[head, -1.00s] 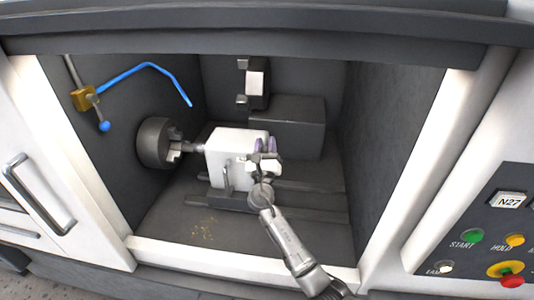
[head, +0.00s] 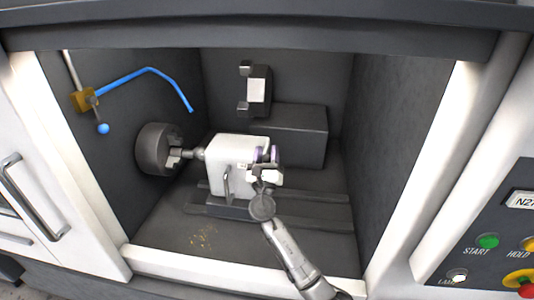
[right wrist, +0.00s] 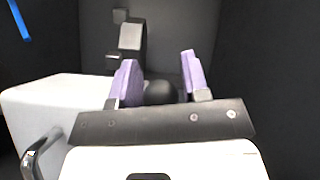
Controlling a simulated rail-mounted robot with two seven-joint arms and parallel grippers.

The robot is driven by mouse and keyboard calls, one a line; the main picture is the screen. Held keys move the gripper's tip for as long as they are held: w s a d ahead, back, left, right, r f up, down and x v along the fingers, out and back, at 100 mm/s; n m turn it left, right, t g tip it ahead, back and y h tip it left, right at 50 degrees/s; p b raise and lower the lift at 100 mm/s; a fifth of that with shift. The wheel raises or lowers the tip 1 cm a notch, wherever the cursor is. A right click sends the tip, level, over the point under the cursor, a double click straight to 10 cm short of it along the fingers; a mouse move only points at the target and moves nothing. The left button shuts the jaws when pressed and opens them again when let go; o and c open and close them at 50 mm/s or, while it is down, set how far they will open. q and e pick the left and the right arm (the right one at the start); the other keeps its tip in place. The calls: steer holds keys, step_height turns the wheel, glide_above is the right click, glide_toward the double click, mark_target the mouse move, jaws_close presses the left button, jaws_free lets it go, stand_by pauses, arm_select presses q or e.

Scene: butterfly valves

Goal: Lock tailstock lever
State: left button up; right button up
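The tailstock (head: 226,160) is a white block on the lathe bed, its tip pointing left at the chuck (head: 157,150). A grey upright handle (head: 228,184) stands at its front; it also shows in the right wrist view (right wrist: 38,155), at lower left. My right gripper (head: 266,154) is at the tailstock's right end. In the right wrist view its purple-padded fingers (right wrist: 158,80) are apart. A dark round knob (right wrist: 160,92) shows between them; contact cannot be told. The handle is outside the fingers. My left gripper is out of view.
A blue coolant hose (head: 150,70) hangs at the left wall. A dark block (head: 290,133) and a grey-white fixture (head: 257,90) stand behind the tailstock. The door opening has a white front sill (head: 200,262).

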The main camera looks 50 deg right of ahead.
steer(key=shift+o, duration=1.1)
steer(key=b+v, duration=0.1)
steer(key=v, duration=1.2)
steer(key=shift+a+f, duration=0.2)
steer(key=shift+f, duration=0.05)
steer(key=shift+s, duration=0.15)
